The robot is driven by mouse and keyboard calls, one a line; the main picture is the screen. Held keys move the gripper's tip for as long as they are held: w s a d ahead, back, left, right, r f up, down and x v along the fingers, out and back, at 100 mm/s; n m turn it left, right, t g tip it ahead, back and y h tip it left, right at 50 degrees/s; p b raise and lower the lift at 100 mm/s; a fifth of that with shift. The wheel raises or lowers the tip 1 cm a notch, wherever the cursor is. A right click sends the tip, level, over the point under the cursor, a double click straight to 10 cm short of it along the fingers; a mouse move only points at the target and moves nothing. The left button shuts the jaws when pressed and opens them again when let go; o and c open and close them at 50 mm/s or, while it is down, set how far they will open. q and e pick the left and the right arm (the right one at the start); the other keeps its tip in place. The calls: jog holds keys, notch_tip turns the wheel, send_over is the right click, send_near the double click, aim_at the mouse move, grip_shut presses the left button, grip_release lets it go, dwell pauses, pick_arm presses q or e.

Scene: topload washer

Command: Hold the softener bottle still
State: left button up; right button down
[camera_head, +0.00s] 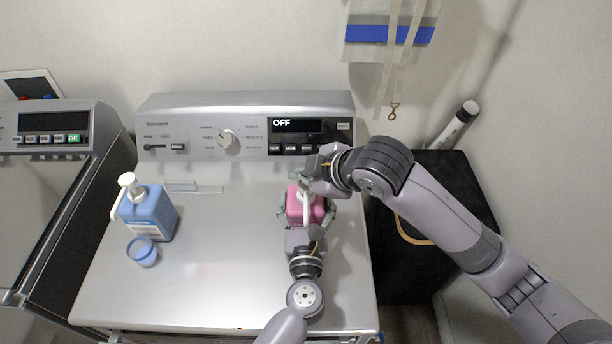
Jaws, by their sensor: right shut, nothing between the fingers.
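A blue pump bottle (150,213) stands on the left of the washer lid (220,270), with a small blue cup (143,252) before it. The control panel (230,125) reads OFF. A black hamper (430,200) stands at the right. The lid's middle is clear.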

dwell(0.3)
jog(key=shift+r, duration=1.35)
jog(key=shift+r, duration=0.1)
jog(key=shift+r, duration=2.45)
notch_tip(320, 180, up, 4)
jog(key=shift+f, duration=0.1)
jog(key=shift+f, duration=0.1)
send_over(304, 186)
jog(key=shift+w+f, duration=0.1)
jog(key=shift+f, duration=4.2)
